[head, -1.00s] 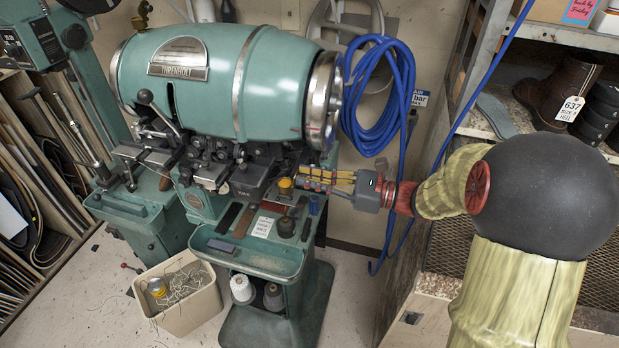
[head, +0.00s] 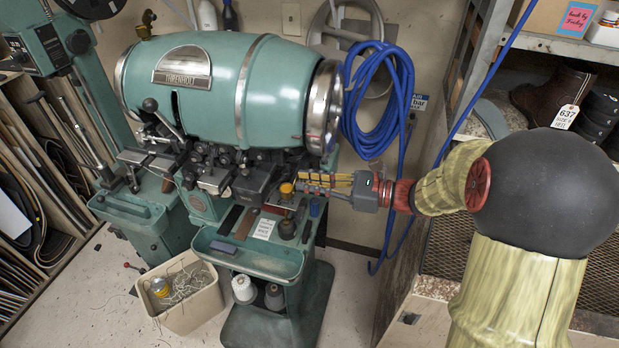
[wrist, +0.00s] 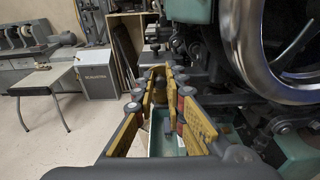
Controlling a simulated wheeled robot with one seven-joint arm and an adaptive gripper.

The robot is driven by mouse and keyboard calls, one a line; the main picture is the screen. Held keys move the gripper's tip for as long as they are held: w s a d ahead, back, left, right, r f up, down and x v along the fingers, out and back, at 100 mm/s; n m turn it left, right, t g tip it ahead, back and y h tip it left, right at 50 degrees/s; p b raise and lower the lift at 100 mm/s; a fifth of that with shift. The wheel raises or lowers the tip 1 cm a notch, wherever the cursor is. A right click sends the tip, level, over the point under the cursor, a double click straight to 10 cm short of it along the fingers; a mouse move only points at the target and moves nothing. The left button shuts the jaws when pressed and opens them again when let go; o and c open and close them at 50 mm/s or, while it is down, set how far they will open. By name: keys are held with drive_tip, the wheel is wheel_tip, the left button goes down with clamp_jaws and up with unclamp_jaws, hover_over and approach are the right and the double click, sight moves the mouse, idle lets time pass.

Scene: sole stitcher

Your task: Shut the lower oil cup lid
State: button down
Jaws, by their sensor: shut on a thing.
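My gripper (head: 303,183) reaches in from the right to the front of the green stitcher, with its yellow fingers level. In the wrist view its fingertips (wrist: 158,74) are close together; what lies between them is too small to make out. A small orange-topped piece (head: 287,188) is right at the fingertips in the head view. I cannot tell whether they touch it.
The stitcher's green drum (head: 225,88) and steel handwheel (head: 324,105) are above and behind my gripper. Dark strips and a white label (head: 264,228) lie on the shelf. A blue hose (head: 375,105) hangs behind. A cream bin (head: 180,292) stands on the floor.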

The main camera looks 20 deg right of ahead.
drive_tip(key=shift+w+a+r+g+h+p, duration=0.25)
drive_tip(key=shift+r+g+h+p, duration=0.4)
drive_tip(key=shift+p, duration=1.5)
drive_tip(key=shift+w+a+r+g+h+p, duration=0.1)
drive_tip(key=shift+a+r+g+h+p, duration=0.2)
drive_tip(key=shift+h+p, duration=1.2)
drive_tip(key=g+h+p, duration=0.1)
drive_tip(key=p, duration=0.5)
drive_tip(key=w+a+g+h+p, duration=0.1)
drive_tip(key=g+p, duration=0.1)
drive_tip(key=p, duration=0.4)
drive_tip(key=shift+a+r, duration=0.2)
drive_tip(key=shift+r, duration=0.1)
drive_tip(key=g+h+p, duration=0.1)
drive_tip(key=p, duration=0.3)
drive_tip(key=w+a+h+p, duration=0.1)
drive_tip(key=p, duration=0.3)
drive_tip(key=shift+f+g+h, duration=0.1)
drive_tip(key=shift+g+h, duration=0.25)
drive_tip(key=h+p, duration=0.1)
drive_tip(key=p, duration=0.1)
drive_tip(key=g+h+p, duration=0.1)
drive_tip(key=p, duration=0.1)
drive_tip(key=shift+w+a+f, duration=0.25)
drive_tip(key=shift+a+f, duration=0.05)
drive_tip(key=shift+a, duration=0.05)
drive_tip(key=shift+f+g+h+p, duration=0.15)
drive_tip(key=shift+g+h+p, duration=0.15)
drive_tip(key=shift+p, duration=0.3)
